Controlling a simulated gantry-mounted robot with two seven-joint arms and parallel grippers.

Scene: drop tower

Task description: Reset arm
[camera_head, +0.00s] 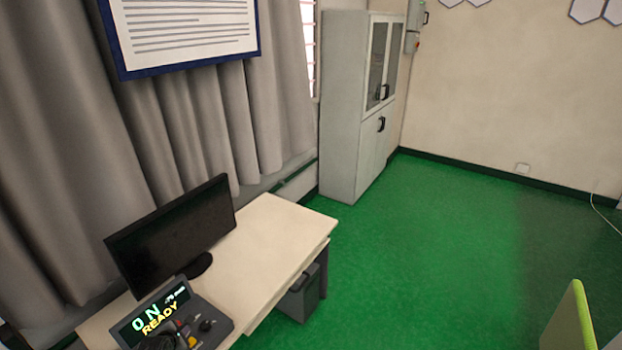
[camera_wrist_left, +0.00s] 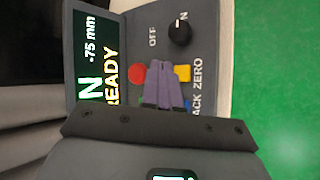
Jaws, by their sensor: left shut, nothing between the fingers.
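A grey control box (camera_head: 212,312) sits at the near end of the desk. Its lit screen (camera_head: 160,312) reads "ON", "READY" and "-75 mm"; part of this screen (camera_wrist_left: 95,60) also shows in the left wrist view. A black knob (camera_wrist_left: 180,33) sits between the labels OFF and ON. A red button (camera_wrist_left: 137,72) and a yellow button (camera_wrist_left: 183,73) are beside my fingers, and a bit of blue shows beside their base. My left gripper (camera_wrist_left: 160,66) is shut and empty, over the panel; contact cannot be told. In the head view it is a dark shape (camera_head: 160,342) at the bottom edge.
A black monitor (camera_head: 170,240) stands behind the box on the pale desk (camera_head: 265,245). A grey drawer unit (camera_head: 298,295) is under the desk. A tall grey cabinet (camera_head: 343,110) stands at the back. A green chair back (camera_head: 572,322) is at lower right. The green floor (camera_head: 430,240) is largely clear.

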